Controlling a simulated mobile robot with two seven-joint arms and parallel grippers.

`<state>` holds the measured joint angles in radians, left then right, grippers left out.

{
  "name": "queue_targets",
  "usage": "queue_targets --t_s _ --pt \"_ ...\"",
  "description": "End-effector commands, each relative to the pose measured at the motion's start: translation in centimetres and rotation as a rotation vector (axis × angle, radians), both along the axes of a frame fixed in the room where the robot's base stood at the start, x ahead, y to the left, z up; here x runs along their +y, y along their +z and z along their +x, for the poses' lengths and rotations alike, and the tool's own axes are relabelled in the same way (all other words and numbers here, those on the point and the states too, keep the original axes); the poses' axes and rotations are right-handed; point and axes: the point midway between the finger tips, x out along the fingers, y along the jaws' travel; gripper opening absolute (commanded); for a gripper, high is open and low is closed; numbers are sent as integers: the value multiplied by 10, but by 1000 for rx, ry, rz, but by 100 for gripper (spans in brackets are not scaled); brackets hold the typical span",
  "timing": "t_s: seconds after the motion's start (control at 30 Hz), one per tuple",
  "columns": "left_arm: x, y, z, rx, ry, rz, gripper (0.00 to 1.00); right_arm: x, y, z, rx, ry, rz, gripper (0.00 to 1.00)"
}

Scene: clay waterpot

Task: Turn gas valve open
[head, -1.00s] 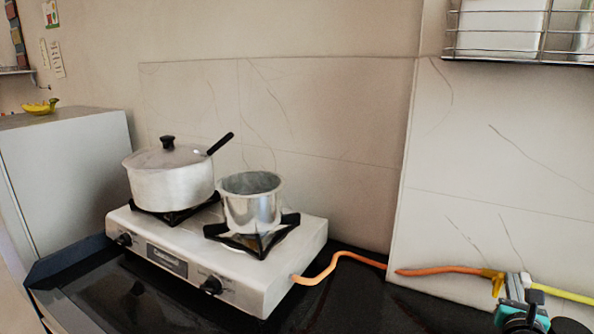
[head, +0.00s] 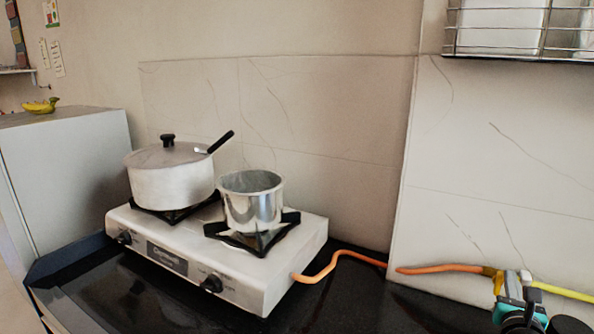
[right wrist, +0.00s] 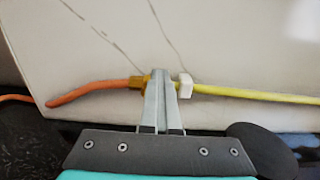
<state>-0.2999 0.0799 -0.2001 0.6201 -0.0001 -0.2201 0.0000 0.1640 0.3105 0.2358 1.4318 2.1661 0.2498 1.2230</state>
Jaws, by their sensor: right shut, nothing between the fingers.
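The gas valve shows as a brass-yellow fitting (right wrist: 137,83) where the orange hose (right wrist: 90,93) meets the yellow pipe (right wrist: 250,94). It also shows in the head view (head: 497,280), low at the right against the wall. A white nut-like piece (right wrist: 186,84) sits right of the fingers. My right gripper (right wrist: 160,74) is shut and empty, with its fingertips in front of the pipe line between brass fitting and white piece. It shows in the head view (head: 515,277) too. The fingers hide part of the valve, and I cannot tell whether they touch it. My left gripper is out of view.
A white two-burner stove (head: 255,285) stands on the black counter (head: 350,310), with a lidded pot (head: 172,185) and an open metal pot (head: 252,207). The tiled wall (head: 490,170) is close behind the valve. A wire rack (head: 500,50) hangs above.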

Motion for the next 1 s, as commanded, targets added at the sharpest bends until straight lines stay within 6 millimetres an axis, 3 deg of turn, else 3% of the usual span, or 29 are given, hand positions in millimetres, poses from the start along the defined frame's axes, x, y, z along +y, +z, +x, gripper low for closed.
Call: queue_targets --t_s 0.03,1.0 --pt "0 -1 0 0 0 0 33 4 -15 -2 24 2 12 0" --pt "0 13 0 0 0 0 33 20 -7 9 18 -4 10 0"
